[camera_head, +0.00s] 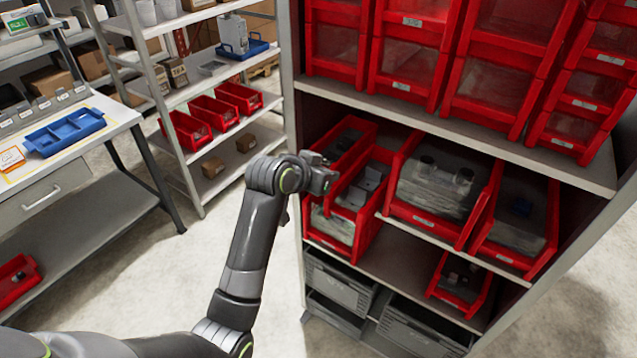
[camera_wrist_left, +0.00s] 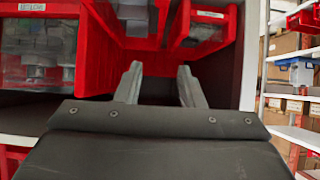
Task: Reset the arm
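My left arm (camera_head: 257,230) comes in from the lower left of the head view and reaches up to the shelf rack. My left gripper (camera_wrist_left: 158,84) is open, its two fingers apart with nothing between them. In the head view the wrist is at the left edge of the rack, in front of the red bins, and the fingers are hard to make out. In the left wrist view the fingers point at a red bin (camera_wrist_left: 137,50). My right gripper is in neither view.
Red bins (camera_head: 437,190) with grey parts fill the rack's middle shelf, close to my left wrist. Clear-fronted red bins (camera_head: 412,55) stand above and grey crates (camera_head: 340,285) below. A table (camera_head: 72,165) with a blue tray (camera_head: 65,132) stands left. Floor between is clear.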

